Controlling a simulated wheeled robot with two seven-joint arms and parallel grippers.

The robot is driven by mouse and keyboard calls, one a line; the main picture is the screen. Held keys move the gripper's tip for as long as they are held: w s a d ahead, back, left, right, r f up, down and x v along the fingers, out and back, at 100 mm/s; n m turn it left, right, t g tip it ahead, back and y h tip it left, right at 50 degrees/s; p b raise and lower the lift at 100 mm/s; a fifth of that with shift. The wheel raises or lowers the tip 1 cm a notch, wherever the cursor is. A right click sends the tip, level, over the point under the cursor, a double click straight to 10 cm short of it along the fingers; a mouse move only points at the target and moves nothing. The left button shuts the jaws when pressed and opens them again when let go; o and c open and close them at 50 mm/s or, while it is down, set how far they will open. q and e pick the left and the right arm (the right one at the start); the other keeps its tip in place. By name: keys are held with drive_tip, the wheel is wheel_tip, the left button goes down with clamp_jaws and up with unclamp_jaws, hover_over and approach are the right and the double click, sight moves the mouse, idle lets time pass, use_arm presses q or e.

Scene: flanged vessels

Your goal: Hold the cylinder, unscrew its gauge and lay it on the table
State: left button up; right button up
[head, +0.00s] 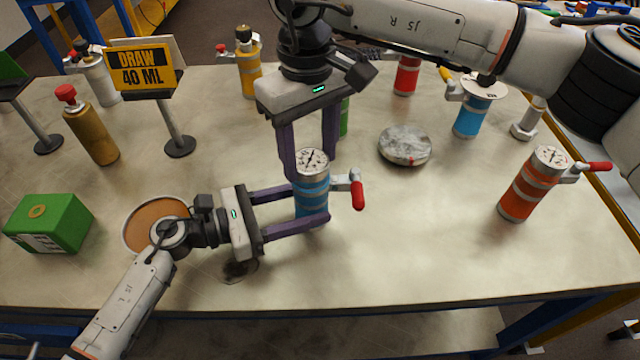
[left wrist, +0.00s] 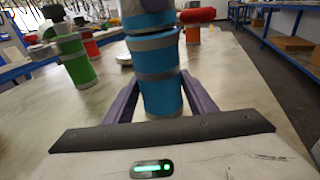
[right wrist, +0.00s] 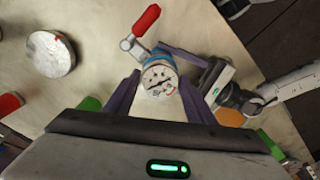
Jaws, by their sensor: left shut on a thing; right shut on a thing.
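The blue cylinder (head: 312,198) with grey bands stands upright on the table (head: 400,250). A side valve with a red handle (head: 357,195) points right from its top. My left gripper (head: 308,205) is shut on the cylinder's body from the left; the left wrist view also shows the blue body (left wrist: 160,95) between the fingers. The round gauge (head: 311,161) with a white dial sits on top of the cylinder. My right gripper (head: 311,165) comes from above and is shut on the gauge; its dial (right wrist: 159,80) faces the camera in the right wrist view.
An orange cylinder with a gauge (head: 522,190) stands to the right, another blue cylinder (head: 470,118) behind. A round grey disc (head: 405,146) lies between. A green box (head: 48,222), a brown round mat (head: 150,222) and a "DRAW 40 ML" sign (head: 142,68) are left. The front right table is clear.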

drive_tip(key=n, duration=0.4)
drive_tip(key=shift+n, duration=0.3)
drive_tip(key=o, duration=1.1)
drive_tip(key=m, duration=1.3)
drive_tip(key=shift+m, duration=0.4)
drive_tip(key=m, duration=0.3)
drive_tip(key=shift+m, duration=0.3)
